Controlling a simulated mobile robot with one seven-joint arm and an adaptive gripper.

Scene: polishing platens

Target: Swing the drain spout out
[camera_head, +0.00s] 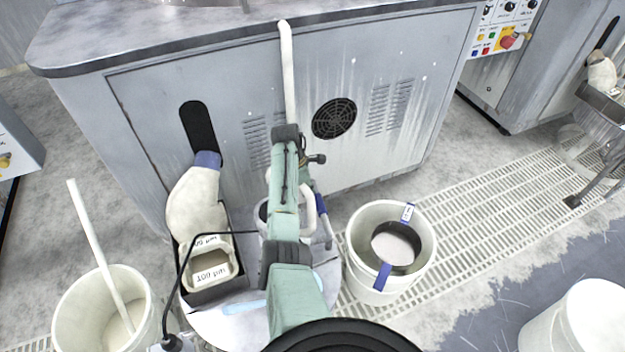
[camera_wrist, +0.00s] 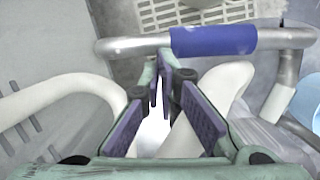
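A white pipe (camera_head: 289,70) runs down the front of the grey machine and passes behind my arm. A curved white tube shows in the wrist view (camera_wrist: 65,95), left of my gripper; I take these for the drain spout. A metal bar with a blue sleeve (camera_wrist: 213,41) lies across the wrist view, beyond the fingers; its blue part also shows right of my arm in the head view (camera_head: 323,207). My gripper (camera_wrist: 166,115) has its purple-padded fingers apart. A pale rounded shape (camera_wrist: 222,95) lies behind the right finger. I cannot tell if anything touches the pads.
A cream chute with a blue collar (camera_head: 195,200) hangs left of my arm. A bucket with a stick (camera_head: 75,315) stands at lower left. A white bucket with blue clips (camera_head: 359,262) stands at right, and another white container (camera_head: 540,330) farther right. Floor grating (camera_head: 480,205) is open there.

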